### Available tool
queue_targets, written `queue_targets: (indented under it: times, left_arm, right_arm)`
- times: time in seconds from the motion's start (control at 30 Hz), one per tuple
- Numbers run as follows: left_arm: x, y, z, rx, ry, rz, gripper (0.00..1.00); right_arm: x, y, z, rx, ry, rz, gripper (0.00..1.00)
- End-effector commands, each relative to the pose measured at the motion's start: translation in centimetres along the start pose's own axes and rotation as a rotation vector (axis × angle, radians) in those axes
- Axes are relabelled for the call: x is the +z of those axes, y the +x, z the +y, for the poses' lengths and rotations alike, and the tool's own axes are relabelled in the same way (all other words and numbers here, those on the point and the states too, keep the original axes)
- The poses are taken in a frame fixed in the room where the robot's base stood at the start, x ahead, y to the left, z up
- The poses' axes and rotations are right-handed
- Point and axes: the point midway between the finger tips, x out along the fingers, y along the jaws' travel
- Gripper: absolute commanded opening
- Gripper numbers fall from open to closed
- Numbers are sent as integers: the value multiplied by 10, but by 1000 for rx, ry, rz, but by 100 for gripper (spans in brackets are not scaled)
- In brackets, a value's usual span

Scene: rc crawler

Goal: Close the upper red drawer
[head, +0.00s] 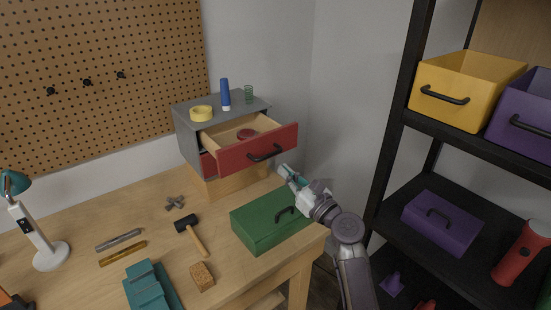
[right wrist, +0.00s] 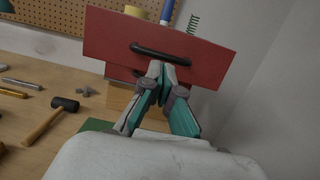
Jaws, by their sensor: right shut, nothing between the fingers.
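My left gripper is out of view.
A green box (head: 258,222) with a handle stands on the bench beneath my right arm. A yellow tape roll (head: 201,113), a blue tube (head: 225,94) and a green spring (head: 249,94) stand on the cabinet. A black shelf (head: 395,205) with bins rises at right.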

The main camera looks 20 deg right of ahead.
Motion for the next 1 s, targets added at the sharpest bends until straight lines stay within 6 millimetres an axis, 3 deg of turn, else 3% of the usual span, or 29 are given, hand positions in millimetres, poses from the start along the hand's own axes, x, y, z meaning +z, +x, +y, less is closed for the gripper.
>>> queue_targets:
  times: [0.1,0.3,0.8,1.0]
  left_arm:
    - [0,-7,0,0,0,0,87]
    - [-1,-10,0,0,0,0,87]
    - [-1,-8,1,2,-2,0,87]
    - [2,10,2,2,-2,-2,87]
  right_arm:
    - [2,23,0,0,0,0,0]
    - [0,44,0,0,-1,1,0]
    - [-2,52,0,0,-1,1,0]
    - [-11,92,-1,1,-2,-3,0]
